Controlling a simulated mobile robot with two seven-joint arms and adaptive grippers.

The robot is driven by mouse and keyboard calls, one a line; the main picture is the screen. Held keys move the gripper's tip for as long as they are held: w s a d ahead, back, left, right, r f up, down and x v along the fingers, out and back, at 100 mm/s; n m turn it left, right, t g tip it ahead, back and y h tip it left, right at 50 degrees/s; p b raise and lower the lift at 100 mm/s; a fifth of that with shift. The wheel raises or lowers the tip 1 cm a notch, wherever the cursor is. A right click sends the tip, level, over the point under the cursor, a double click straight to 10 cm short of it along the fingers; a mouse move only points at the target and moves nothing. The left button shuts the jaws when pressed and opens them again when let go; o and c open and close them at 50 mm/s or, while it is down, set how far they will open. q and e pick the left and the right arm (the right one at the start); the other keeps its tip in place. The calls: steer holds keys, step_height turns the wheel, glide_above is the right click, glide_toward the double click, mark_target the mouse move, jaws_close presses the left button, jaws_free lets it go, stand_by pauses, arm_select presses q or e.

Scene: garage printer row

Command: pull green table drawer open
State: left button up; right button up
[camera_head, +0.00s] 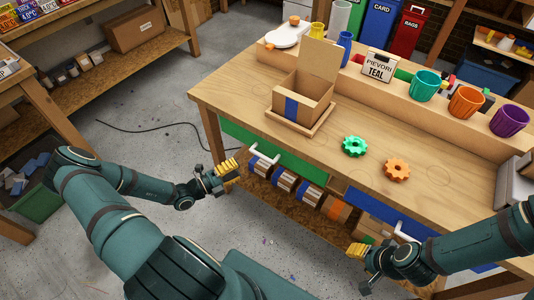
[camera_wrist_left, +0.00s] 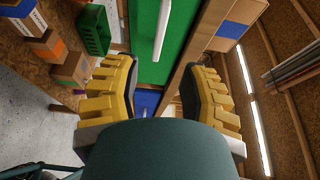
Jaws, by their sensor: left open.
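The green table drawer (camera_head: 298,169) is under the left part of the wooden workbench top, and its front looks about flush. Its white bar handle (camera_head: 263,153) is on the front. My left gripper (camera_head: 230,170) is open and empty, just left of the handle and apart from it. In the left wrist view the gripper (camera_wrist_left: 168,95) has its yellow fingers spread, with the green drawer front (camera_wrist_left: 143,35) and white handle (camera_wrist_left: 163,28) ahead between them. My right gripper (camera_head: 358,262) is by the blue drawer (camera_head: 378,207); its jaw opening is unclear.
The workbench (camera_head: 235,95) holds an open carton (camera_head: 305,85), a green gear (camera_head: 355,146), an orange gear (camera_head: 397,170) and several cups. Small boxes stand on the shelf below the drawers.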

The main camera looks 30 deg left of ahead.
mark_target(260, 157)
arm_select(q)
steer(key=b+x, duration=0.1)
steer(key=x, duration=1.1)
steer(key=shift+w+d+b, duration=0.15)
steer(key=shift+w+b, duration=0.1)
steer(key=shift+b, duration=0.1)
jaws_close()
